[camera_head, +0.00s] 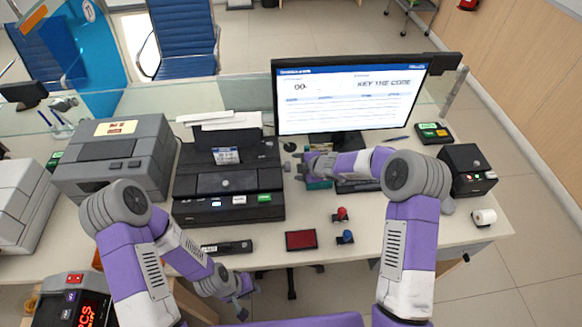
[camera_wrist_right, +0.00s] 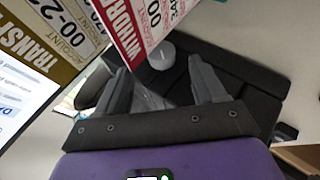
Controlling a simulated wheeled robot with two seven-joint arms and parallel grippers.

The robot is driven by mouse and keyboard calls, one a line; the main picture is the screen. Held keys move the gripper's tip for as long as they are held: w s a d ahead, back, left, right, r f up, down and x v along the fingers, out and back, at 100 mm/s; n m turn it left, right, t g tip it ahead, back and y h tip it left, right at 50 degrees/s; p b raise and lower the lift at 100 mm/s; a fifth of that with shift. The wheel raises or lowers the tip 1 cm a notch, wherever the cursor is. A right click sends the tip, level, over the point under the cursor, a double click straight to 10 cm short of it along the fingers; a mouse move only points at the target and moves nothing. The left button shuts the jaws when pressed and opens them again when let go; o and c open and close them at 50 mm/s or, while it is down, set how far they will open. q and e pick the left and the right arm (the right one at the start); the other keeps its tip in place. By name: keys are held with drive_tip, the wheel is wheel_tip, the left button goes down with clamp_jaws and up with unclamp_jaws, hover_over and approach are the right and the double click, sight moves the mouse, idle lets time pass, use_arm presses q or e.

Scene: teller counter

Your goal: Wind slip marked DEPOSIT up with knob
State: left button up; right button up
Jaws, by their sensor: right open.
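A pale round knob (camera_wrist_right: 160,53) shows in the right wrist view, beside dark machine housing. My right gripper (camera_wrist_right: 158,70) is open, its two dark fingers on either side of the knob in the picture; I cannot tell whether they touch it. In the head view this gripper (camera_head: 303,166) is at the right side of the black slip machine (camera_head: 228,182). A slip with a blue band (camera_head: 226,155) stands in the machine, too small to read. The wrist view shows a red WITHDRA... slip (camera_wrist_right: 140,25) and an olive TRANSF... slip (camera_wrist_right: 38,45). No DEPOSIT marking is readable. My left gripper (camera_head: 243,297) is open and empty, below the counter's front edge.
A monitor (camera_head: 350,95) reading KEY THE CODE stands behind my right forearm. A grey machine (camera_head: 115,155) is left of the slip machine. A red pad (camera_head: 301,240), a red-topped stamp (camera_head: 341,214) and a blue-topped stamp (camera_head: 345,237) lie in front.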

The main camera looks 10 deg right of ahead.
sight(286, 167)
drive_tip(key=shift+p+x, duration=0.6)
drive_tip(key=shift+x, duration=2.45)
